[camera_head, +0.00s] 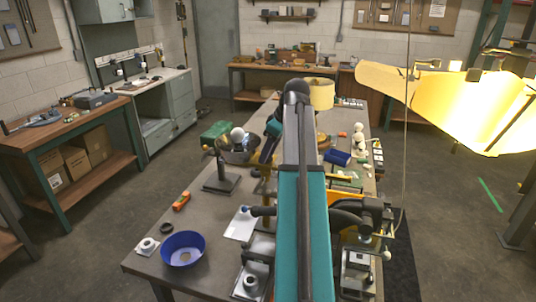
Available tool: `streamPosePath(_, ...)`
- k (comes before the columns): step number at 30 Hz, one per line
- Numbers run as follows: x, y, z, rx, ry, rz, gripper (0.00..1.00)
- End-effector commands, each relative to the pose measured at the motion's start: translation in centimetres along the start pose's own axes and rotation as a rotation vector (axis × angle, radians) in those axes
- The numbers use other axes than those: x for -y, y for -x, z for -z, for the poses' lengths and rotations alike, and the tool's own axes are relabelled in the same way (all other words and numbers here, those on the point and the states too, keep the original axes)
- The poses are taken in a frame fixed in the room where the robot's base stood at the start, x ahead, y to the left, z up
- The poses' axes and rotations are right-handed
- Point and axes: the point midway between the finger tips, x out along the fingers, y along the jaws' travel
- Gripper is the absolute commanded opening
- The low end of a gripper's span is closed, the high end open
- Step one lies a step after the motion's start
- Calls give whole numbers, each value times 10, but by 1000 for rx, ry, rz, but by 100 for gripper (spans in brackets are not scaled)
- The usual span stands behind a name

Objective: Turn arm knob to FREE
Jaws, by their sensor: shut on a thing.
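My gripper (267,155) is at the far end of my teal and dark arm, pointing down over the middle of the workbench (185,217). It is small in this view, and my arm hides part of it. It is shut on a small part at the top of a brass-coloured upright (266,186), where the arm knob would be. The knob itself and its FREE marking are too small and covered to make out. A cream lamp shade (320,94) shows behind my arm at the back of the bench.
A green box (216,131) is at the left edge. White balls and small parts line the right edge. A large lit yellow shade (450,100) hangs at upper right.

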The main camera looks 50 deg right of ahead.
Motion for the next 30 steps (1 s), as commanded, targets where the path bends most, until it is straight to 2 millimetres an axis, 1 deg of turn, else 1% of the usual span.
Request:
streamPosePath(4, 0, 0, 0, -1, 30, 12, 11)
streamPosePath(12, 0, 0, 0, -1, 32, 12, 11)
streamPosePath(13, 0, 0, 0, -1, 32, 12, 39)
streamPosePath(15, 0, 0, 0, -1, 32, 12, 51)
streamPosePath(16, 0, 0, 0, -1, 32, 12, 52)
streamPosePath(25, 0, 0, 0, -1, 30, 12, 52)
streamPosePath(30, -1, 4, 0, -1, 30, 11, 52)
